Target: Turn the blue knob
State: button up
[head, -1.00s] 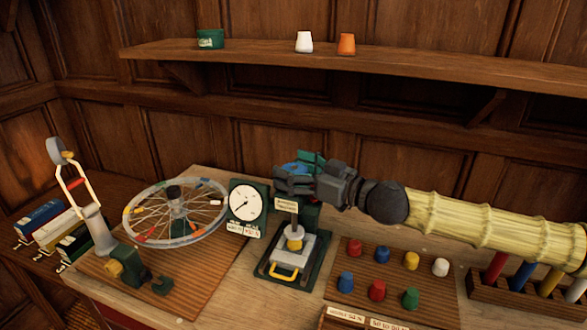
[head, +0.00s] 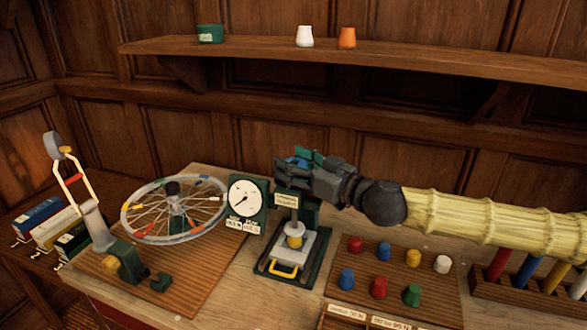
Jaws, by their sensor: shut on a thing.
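The blue knob (head: 299,161) sits at the top of a small green press-like device on the bench, right of the white dial gauge (head: 245,199). Only a bit of its blue shows between the dark fingers. My gripper (head: 291,168) comes in from the right and is shut on the knob. The device's base (head: 280,268) carries a grey block, a yellow cylinder and a yellow handle under a small label plate (head: 287,199). The fingers hide much of the knob and the top of the device.
A spoked wheel (head: 133,214) lies left of the gauge. A board (head: 330,270) with several coloured pegs is in front of my arm, and a rack of coloured rods (head: 500,264) is at right. A shelf (head: 420,62) with small cups runs above.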

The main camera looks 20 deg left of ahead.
jog(key=shift+f+t, duration=0.15)
jog(key=shift+t, duration=0.25)
jog(key=shift+m+t+h+b, duration=0.7)
jog(key=shift+m+t+b, duration=0.1)
jog(key=shift+t, duration=0.1)
jog(key=shift+r+m+t+h+b, duration=0.2)
jog(key=shift+m+t+h+b, duration=0.2)
jog(key=shift+m+t+h, duration=0.85)
jog(key=shift+m+t+h+p, duration=0.45)
jog(key=shift+m+t+h, duration=2.05)
jog(key=shift+h, duration=0.75)
jog(key=m+h+p, duration=0.1)
jog(key=m+h, duration=0.2)
jog(key=h, duration=0.1)
jog(key=m+h, duration=0.3)
jog(key=h, duration=0.2)
jog(key=shift+m+t+h+p, duration=0.25)
jog(key=shift+h+p, duration=0.05)
jog(key=shift+p, duration=0.05)
jog(key=m+g+h, duration=0.1)
jog(key=m+h, duration=0.1)
jog(key=h, duration=0.1)
jog(key=m+g+h, duration=0.2)
jog(key=m+h, duration=0.1)
jog(key=h, duration=0.1)
jog(key=shift+d+p, duration=0.15)
jog(key=shift+p, duration=0.2)
jog(key=shift+h, duration=0.3)
jog(key=o, duration=1)
